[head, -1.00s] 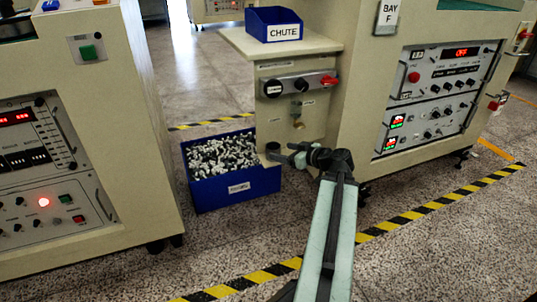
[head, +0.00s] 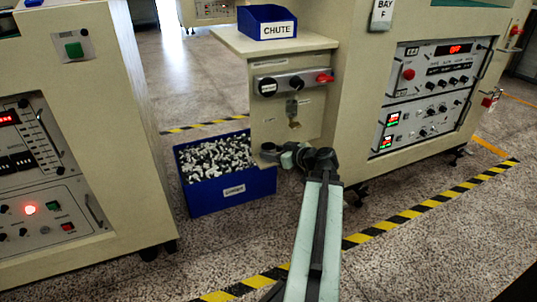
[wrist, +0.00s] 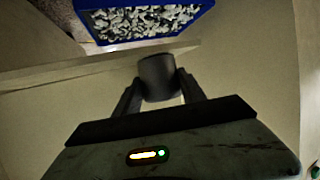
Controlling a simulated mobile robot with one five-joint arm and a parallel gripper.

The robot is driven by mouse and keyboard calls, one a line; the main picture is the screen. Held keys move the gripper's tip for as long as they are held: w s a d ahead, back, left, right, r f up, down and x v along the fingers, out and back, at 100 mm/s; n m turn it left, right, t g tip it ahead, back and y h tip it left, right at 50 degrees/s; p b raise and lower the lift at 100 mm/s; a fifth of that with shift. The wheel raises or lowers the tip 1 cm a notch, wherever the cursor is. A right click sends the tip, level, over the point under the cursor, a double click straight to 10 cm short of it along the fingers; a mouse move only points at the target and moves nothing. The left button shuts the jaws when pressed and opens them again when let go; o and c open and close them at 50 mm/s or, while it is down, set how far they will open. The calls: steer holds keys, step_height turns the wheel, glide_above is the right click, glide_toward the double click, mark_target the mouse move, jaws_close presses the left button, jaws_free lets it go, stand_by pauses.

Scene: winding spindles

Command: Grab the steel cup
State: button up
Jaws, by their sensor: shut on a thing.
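The steel cup (wrist: 158,77) is a dark grey cylinder in the middle of the wrist view. My gripper (wrist: 159,88) is shut on it, with one finger against each side. In the head view the cup (head: 268,148) is small and dark, at the lower left corner of the cream panel below the chute shelf. My gripper (head: 279,153) reaches it from the right. I cannot tell whether the cup still touches a support beneath it.
A blue bin (head: 232,190) full of small pale parts stands on the floor left of the gripper. A cream cabinet (head: 90,190) stands at left, and the Bay F machine (head: 370,110) at right. A blue chute tray (head: 268,22) sits on the shelf (head: 228,38) above.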

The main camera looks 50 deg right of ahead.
steer(key=shift+r, duration=0.1)
steer(key=shift+r+p, duration=0.35)
steer(key=shift+p, duration=0.05)
step_height(320, 180, up, 3)
steer(key=p, duration=0.3)
steer(key=shift+r, duration=0.1)
steer(key=s+d, duration=0.3)
steer(key=s, duration=0.4)
steer(key=s+d+r+p, duration=0.1)
steer(key=s+d, duration=0.2)
steer(key=s, duration=0.5)
